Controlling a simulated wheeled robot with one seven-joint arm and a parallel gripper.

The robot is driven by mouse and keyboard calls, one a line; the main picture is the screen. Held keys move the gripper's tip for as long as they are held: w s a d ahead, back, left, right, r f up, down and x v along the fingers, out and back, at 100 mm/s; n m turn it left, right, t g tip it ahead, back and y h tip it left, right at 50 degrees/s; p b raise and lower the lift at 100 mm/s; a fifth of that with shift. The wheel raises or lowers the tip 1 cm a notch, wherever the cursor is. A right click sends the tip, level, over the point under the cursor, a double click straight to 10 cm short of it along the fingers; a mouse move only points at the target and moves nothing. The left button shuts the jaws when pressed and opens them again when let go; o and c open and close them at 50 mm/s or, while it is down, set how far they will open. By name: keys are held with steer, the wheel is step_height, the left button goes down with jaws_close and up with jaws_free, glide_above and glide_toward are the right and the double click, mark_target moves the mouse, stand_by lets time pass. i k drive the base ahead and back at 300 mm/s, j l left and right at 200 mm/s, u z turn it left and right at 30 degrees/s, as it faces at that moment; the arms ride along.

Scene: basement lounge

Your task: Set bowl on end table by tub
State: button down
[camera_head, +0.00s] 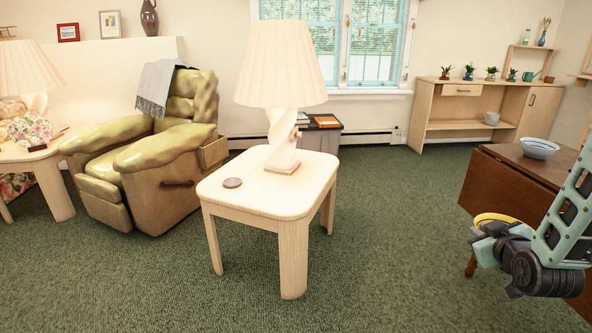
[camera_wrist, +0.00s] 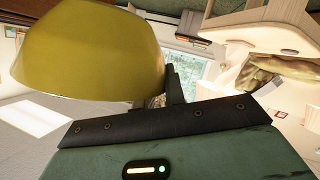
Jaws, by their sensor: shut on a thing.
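My gripper (camera_head: 480,236) is at the lower right of the head view, shut on a yellow bowl (camera_head: 492,217). In the wrist view the yellow bowl (camera_wrist: 90,50) fills the upper left, beside a dark finger; the other finger is hidden. A pale wooden end table (camera_head: 252,205) stands mid-picture, left of my gripper and apart from it. A grey tub (camera_head: 322,141), holding books or magazines, stands on the floor behind it, partly hidden by the lamp and table.
The end table carries a white lamp (camera_head: 282,70) and a round dark coaster (camera_head: 232,183); its front and right top are bare. A brown table (camera_head: 515,172) with a blue-white bowl (camera_head: 539,148) stands right. A green recliner (camera_head: 165,150) is left. Carpet between the tables is clear.

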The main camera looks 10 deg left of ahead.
mark_target(282, 195)
steer(key=i+u, duration=0.3)
steer(key=i, duration=0.5)
steer(key=i+l+u, duration=0.3)
steer(key=i, duration=0.45)
steer(key=i+j, duration=0.05)
steer(key=j, duration=0.05)
